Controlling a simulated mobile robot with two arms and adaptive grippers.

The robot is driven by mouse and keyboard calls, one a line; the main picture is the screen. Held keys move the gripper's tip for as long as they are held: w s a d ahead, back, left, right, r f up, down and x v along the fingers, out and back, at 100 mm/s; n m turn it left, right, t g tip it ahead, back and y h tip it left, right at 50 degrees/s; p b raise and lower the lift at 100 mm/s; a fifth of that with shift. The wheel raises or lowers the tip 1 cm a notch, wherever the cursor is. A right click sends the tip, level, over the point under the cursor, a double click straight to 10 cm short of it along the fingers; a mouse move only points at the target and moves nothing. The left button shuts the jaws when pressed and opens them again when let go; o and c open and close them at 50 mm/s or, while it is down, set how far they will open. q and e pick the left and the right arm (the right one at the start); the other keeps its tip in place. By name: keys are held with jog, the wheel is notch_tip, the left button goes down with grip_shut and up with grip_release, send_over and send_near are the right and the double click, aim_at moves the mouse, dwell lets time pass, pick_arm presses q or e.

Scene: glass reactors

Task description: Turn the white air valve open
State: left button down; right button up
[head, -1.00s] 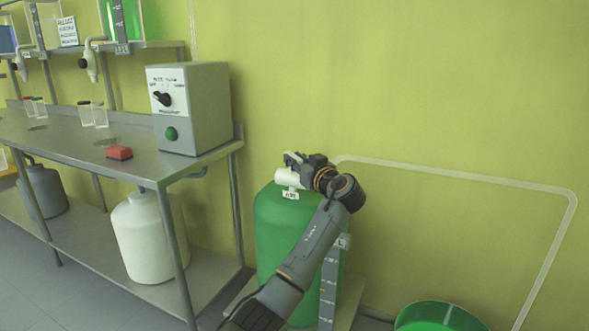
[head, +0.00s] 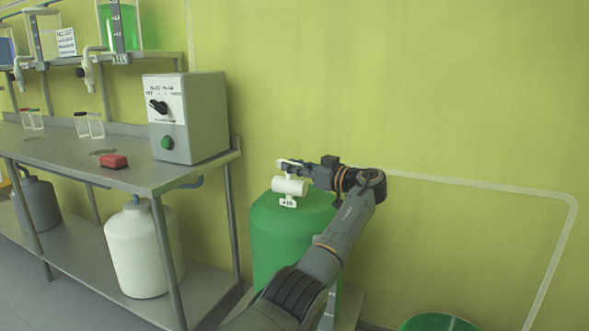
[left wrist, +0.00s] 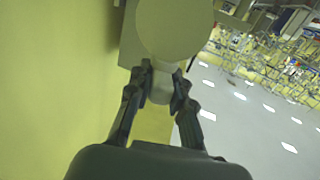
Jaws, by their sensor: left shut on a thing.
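The white air valve (head: 290,186) sits on top of the green cylinder (head: 284,235), above a small white tag with dark letters. My left gripper (head: 284,166) comes in from the right at the top of the valve and is shut on its handle. The fingers partly hide the handle. In the left wrist view, my left gripper (left wrist: 162,84) has a pale piece between its fingertips, with a large pale round shape beyond it. My right gripper is not in view.
A steel bench (head: 120,178) stands left of the cylinder, bearing a grey control box (head: 208,118) and a red block (head: 113,161). A white jug (head: 140,248) is on its lower shelf. A green bin (head: 440,323) is at the bottom right. The wall behind is bare except for a pale pipe-like line.

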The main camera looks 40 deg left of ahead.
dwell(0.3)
pick_arm(q)
jog(key=c, duration=1.2)
grip_release()
jog(key=d, duration=1.2)
jog(key=shift+w, duration=0.35)
jog(key=shift+o, duration=0.2)
